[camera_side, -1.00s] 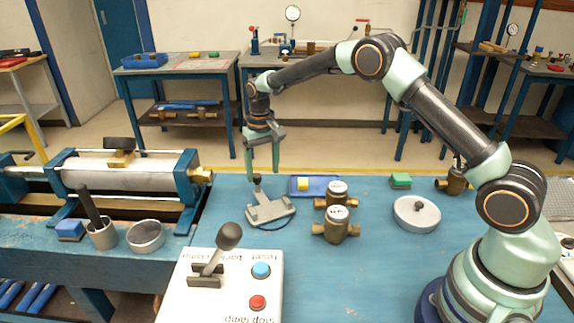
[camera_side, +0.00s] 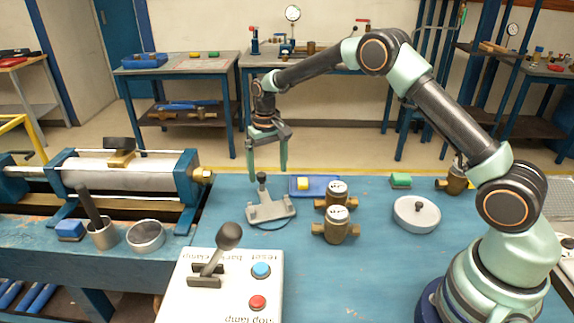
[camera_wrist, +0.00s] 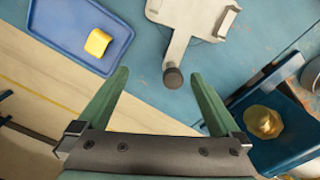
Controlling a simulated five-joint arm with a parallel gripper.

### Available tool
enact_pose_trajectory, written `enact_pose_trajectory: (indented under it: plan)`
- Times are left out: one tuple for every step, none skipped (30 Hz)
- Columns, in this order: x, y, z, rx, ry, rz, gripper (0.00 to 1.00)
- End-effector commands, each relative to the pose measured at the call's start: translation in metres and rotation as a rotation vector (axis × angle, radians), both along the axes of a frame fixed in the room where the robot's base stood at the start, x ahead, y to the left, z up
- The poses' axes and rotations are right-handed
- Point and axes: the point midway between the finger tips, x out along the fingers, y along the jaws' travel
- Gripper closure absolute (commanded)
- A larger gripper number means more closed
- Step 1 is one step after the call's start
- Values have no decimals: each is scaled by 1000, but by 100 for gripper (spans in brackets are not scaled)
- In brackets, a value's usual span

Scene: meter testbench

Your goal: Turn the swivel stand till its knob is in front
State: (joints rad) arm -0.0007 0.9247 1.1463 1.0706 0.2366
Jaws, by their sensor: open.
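The swivel stand (camera_side: 270,211) is a light grey plate on the blue bench, with a dark upright knob (camera_side: 262,182) on an arm at its far side in the side view. In the wrist view the stand (camera_wrist: 191,22) is at the top, its knob (camera_wrist: 173,77) pointing down toward my gripper. My gripper (camera_side: 268,170) is open, its green fingers pointing down around the knob's place. In the wrist view the knob lies between the fingertips of my gripper (camera_wrist: 160,76), closer to the right one. I cannot tell whether a finger touches it.
A blue tray (camera_side: 326,191) with a yellow block is behind and right of the stand. Two brass meters (camera_side: 335,230) stand right of it, with a round grey lidded dish (camera_side: 417,214) farther right. A lever box (camera_side: 222,295) is in front; a roller clamp bench is left.

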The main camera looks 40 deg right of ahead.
Motion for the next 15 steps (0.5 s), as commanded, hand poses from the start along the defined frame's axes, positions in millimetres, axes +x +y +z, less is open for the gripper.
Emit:
enact_pose_trajectory:
  plan:
    - [0, 0, 0, 0, 0, 0, 0]
    - [0, 0, 0, 0, 0, 0, 0]
    - [0, 0, 0, 0, 0, 0, 0]
    - [0, 0, 1, 0, 0, 0, 0]
    - [0, 0, 2, 0, -1, 0, 0]
    - [0, 0, 4, 0, -1, 0, 0]
    - [0, 0, 6, 0, -1, 0, 0]
    - [1, 0, 9, 0, -1, 0, 0]
    - [1, 0, 12, 1, -2, 0, 0]
    - [1, 0, 14, 1, -2, 0, 0]
    - [1, 0, 16, 1, -2, 0, 0]
    - [1, 0, 19, 0, -2, 0, 0]
    - [1, 0, 22, 0, -2, 0, 0]
    - [1, 0, 24, 1, -2, 0, 0]
    - [1, 0, 26, 1, -2, 0, 0]
